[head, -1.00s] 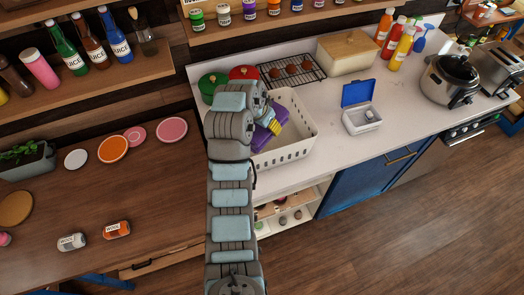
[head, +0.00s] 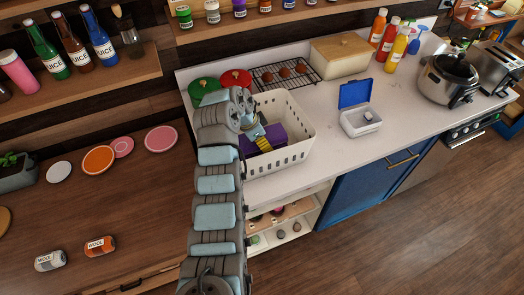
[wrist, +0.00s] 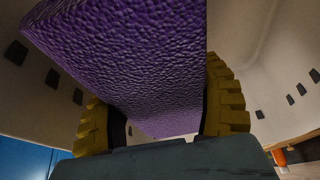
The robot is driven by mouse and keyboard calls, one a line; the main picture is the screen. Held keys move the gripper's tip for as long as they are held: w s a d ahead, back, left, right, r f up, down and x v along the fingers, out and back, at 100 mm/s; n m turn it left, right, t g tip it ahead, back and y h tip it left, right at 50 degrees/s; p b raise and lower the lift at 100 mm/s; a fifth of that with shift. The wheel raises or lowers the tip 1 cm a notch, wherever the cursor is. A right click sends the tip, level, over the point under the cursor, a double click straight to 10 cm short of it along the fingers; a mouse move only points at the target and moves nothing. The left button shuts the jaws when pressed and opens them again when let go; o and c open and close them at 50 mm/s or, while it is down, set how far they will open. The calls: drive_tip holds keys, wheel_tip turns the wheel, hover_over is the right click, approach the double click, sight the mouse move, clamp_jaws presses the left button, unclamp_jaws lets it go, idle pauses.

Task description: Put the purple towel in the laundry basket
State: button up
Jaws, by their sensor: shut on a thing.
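The purple towel (head: 278,137) is a thick, textured block inside the white laundry basket (head: 298,152), below its rim, towards the left side. My gripper (head: 262,142) reaches in over the basket's left side, with yellow finger pads on the towel. In the wrist view, the towel (wrist: 140,60) fills the space between the two pads of my gripper (wrist: 163,112), which is shut on it. Pale slotted basket walls (wrist: 265,60) show on both sides. My arm hides the basket's left part. I cannot tell whether the towel touches the basket floor.
The basket stands on the white counter (head: 335,160). Green (head: 203,88) and red (head: 236,79) lidded pots and a wire rack (head: 285,76) with round brown items are behind it. An open blue-lidded box (head: 360,122) is to its right.

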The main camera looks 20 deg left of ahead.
drive_tip(key=shift+f, duration=2.95)
drive_tip(key=shift+f, duration=0.15)
drive_tip(key=o, duration=1.2)
drive_tip(key=shift+o, duration=0.2)
drive_tip(key=shift+a+r, duration=0.1)
drive_tip(key=shift+r, duration=0.4)
drive_tip(key=v, duration=1.1)
drive_tip(key=shift+s+r, duration=0.15)
